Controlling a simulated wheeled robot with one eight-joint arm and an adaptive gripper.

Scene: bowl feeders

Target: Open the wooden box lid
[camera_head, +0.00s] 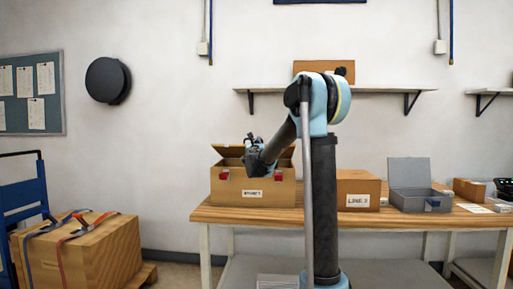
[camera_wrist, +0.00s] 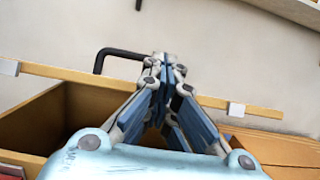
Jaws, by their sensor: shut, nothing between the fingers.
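The wooden box (camera_head: 228,190) stands at the left of the workbench, with red latches on its front and a white label. Its lid (camera_head: 229,151) is raised and the box is open. In the wrist view the open inside of the box (camera_wrist: 35,122) shows at left, and the lid's thin edge (camera_wrist: 80,77) runs across, with a black handle (camera_wrist: 116,52) beyond it. My gripper (camera_head: 252,140) is shut and empty above the box, near the lid. In the wrist view its fingertips (camera_wrist: 163,64) overlap the lid's edge; I cannot tell whether they touch it.
On the workbench (camera_head: 385,217), a brown box (camera_head: 357,190) and an open grey case (camera_head: 408,199) stand to the right of the wooden box. A shelf (camera_head: 385,91) with a carton (camera_head: 322,67) is on the wall above.

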